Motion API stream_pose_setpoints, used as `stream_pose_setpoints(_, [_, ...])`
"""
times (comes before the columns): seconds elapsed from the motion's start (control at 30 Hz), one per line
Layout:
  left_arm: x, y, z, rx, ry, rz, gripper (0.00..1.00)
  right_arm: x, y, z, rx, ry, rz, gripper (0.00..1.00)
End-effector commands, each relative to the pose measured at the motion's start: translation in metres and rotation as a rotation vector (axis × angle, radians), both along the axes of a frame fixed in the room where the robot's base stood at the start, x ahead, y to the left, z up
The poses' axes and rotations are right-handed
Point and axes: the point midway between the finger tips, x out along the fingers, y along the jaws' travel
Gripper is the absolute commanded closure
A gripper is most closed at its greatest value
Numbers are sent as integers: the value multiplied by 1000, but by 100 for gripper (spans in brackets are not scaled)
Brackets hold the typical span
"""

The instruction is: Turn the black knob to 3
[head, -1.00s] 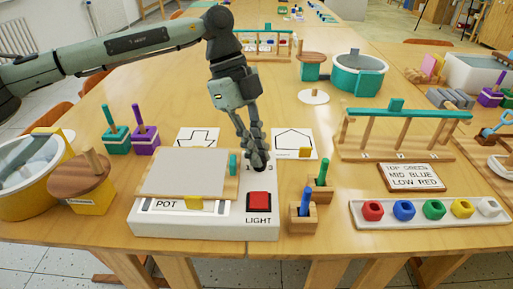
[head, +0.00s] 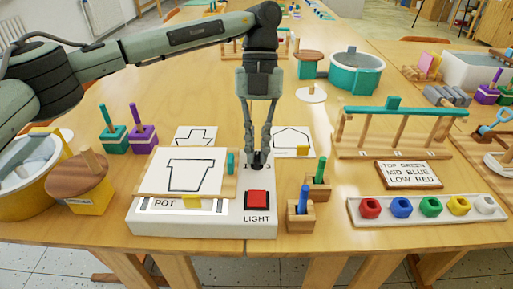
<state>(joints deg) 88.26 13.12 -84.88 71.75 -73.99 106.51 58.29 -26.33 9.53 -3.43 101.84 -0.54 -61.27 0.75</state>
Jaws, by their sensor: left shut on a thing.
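The black knob (head: 257,166) sits at the back right of the white box (head: 205,226). My left gripper (head: 258,152) comes down from above with its fingers shut on the knob, hiding much of it. A "3" shows just right of the knob; the other dial marks and the pointer are hard to make out. A red button (head: 257,201) labelled LIGHT is in front of the knob. The panel (head: 192,172) on the box shows a pot outline. My right gripper is not in view.
Wooden blocks with a blue peg (head: 303,200) and a green peg (head: 320,171) stand close right of the box. A wooden rack (head: 398,140) and a tray of coloured pieces (head: 425,219) lie farther right. A wooden-lidded yellow container (head: 90,203) stands left.

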Motion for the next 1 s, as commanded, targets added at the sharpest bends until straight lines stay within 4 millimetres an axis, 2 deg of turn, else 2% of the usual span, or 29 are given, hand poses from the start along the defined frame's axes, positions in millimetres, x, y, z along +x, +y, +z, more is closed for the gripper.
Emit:
stream_pose_setpoints(0.53, [-1,-4,-1,0,-3,-520,100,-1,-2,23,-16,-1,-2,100])
stream_pose_setpoints(0.63, [-1,-4,-1,1,-4,-615,100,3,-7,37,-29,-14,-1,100])
stream_pose_setpoints(1.0, [-3,-5,-1,1,-5,-966,100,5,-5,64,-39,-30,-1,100])
